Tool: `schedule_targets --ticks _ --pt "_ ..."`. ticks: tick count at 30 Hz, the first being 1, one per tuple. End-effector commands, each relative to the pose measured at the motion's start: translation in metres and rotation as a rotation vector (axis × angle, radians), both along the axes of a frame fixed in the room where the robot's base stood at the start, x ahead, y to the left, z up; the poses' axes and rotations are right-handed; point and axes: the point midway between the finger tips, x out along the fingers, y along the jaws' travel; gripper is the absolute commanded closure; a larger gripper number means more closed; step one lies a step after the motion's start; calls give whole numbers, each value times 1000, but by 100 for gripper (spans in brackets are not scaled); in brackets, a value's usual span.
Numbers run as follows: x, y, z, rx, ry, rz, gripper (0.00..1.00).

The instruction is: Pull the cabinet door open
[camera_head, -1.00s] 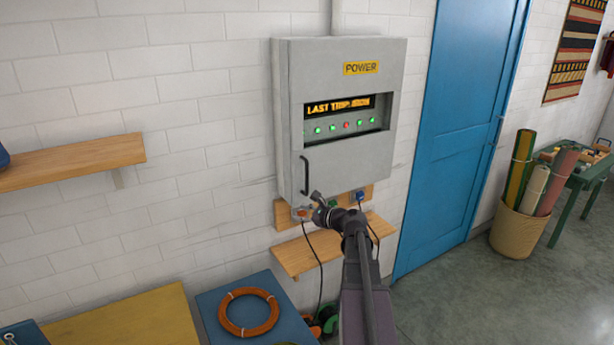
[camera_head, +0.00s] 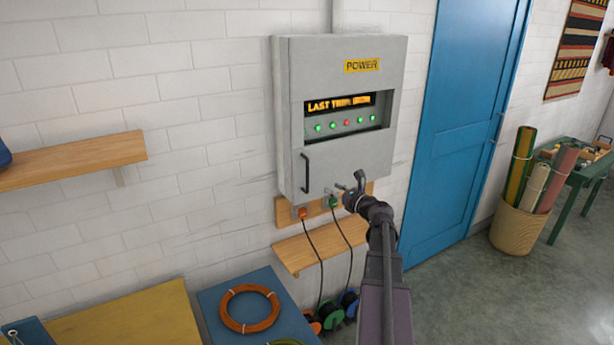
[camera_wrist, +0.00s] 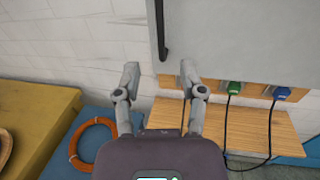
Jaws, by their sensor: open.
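The grey power cabinet (camera_head: 340,60) hangs on the white brick wall, and its door (camera_head: 345,165) looks shut. A black vertical bar handle (camera_head: 306,172) sits at the door's lower left. The handle (camera_wrist: 160,35) also shows in the wrist view, at the top, ahead of the gap between my fingers. My gripper (camera_head: 350,187) is in front of the cabinet's lower edge, right of and slightly below the handle in the head view. In the wrist view my gripper (camera_wrist: 159,78) is open and empty, and apart from the handle.
Below the cabinet, a wooden socket strip (camera_head: 284,212) holds plugs with hanging cables, above a small wooden shelf (camera_head: 296,258). A blue table (camera_head: 212,308) with an orange coil (camera_head: 232,322) stands lower left. A blue door (camera_head: 455,130) is to the right.

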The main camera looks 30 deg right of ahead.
Motion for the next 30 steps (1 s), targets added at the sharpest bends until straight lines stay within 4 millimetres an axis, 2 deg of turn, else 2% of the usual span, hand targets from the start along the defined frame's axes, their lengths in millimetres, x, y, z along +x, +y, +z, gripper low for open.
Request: schedule_targets --ticks 8,24,30 --pt "28 3 0 -1 0 2 47" --pt "107 13 0 -1 0 0 47" --pt "125 16 0 -1 0 -1 47"
